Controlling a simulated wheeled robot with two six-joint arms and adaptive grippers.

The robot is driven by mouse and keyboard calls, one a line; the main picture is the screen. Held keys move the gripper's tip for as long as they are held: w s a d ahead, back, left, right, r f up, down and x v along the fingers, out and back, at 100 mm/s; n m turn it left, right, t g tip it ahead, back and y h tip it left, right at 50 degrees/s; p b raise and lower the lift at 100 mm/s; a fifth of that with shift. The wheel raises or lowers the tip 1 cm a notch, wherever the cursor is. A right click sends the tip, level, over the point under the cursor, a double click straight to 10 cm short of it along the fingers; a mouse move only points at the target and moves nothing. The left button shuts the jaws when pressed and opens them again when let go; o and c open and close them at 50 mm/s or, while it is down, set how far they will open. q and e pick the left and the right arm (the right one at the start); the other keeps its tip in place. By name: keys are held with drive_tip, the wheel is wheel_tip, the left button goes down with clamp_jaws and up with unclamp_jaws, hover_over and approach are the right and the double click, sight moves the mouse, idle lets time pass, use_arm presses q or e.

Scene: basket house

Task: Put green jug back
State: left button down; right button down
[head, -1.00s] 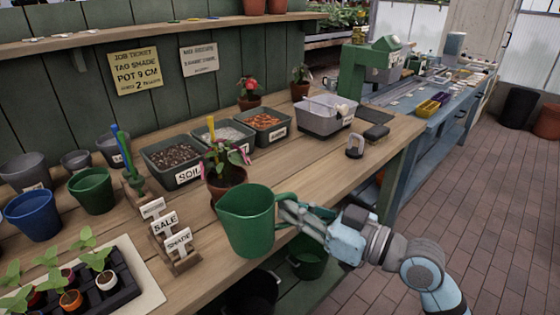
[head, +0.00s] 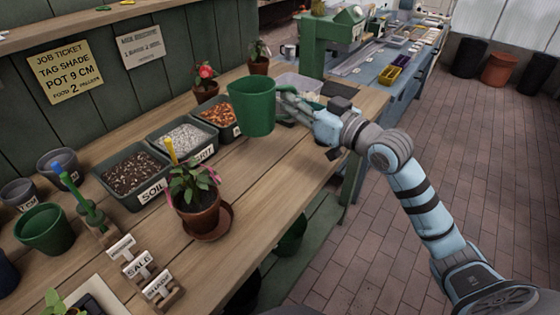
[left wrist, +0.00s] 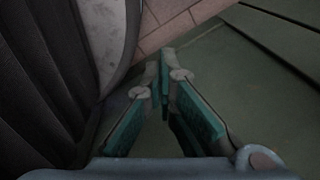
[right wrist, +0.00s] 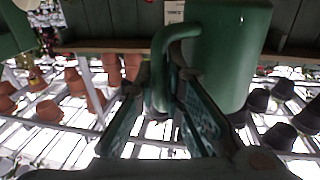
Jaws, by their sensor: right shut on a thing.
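The green jug (head: 252,112) is upright in the head view, over the right part of the bench. My right gripper (head: 284,103) is to its right, shut on its handle. In the right wrist view the jug (right wrist: 225,60) is at the top right, with its handle (right wrist: 160,70) between the fingers (right wrist: 172,88). The jug partly hides a grey tub behind it; I cannot tell how far its base is above the bench. My left gripper (left wrist: 165,85) shows only in the left wrist view, its fingertips together with nothing seen between them.
The wooden bench (head: 262,180) is bare right of the potted plant (head: 198,213). Trays of soil (head: 130,172), grit (head: 184,137) and orange chips stand along the back. The grey tub (head: 300,84) and a dark block (head: 344,105) are near the right end. A tag rack (head: 140,268) is in front.

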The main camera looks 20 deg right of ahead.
wheel_tip(320, 180, down, 15)
drive_tip(key=b, duration=0.5)
drive_tip(key=shift+a, duration=0.1)
drive_tip(key=shift+r, duration=0.1)
drive_tip(key=c, duration=1.7)
unclamp_jaws()
